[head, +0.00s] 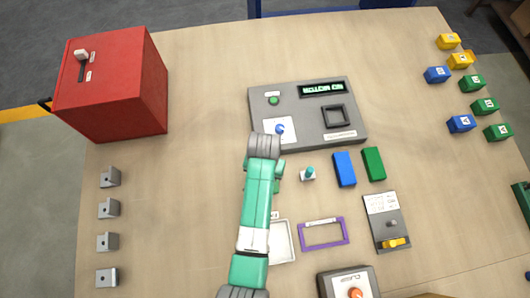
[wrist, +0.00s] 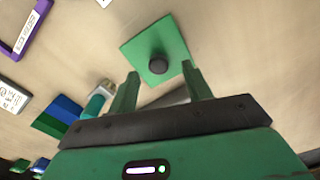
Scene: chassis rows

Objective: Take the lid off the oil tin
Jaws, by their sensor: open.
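A green square lid (wrist: 176,38) with a round dark knob (wrist: 158,63) at its middle shows in the wrist view, seen from above. I take it to be the top of the oil tin; the tin's body is not clearly visible. My gripper (wrist: 162,82) is open, its two green fingers apart and nothing between them. The fingertips show near the lid's lower edge, with the knob slightly beyond them in the picture. Whether they touch the lid I cannot tell. In the head view my arm hides most of the gripper and the tin.
A teal-topped peg (head: 308,174), a blue block (head: 344,169) and a green block (head: 374,164) stand right of my arm. A grey control panel (head: 308,118) lies behind. A white tray (head: 283,242) and purple frame (head: 344,232) lie in front. A red box (head: 115,85) stands far left.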

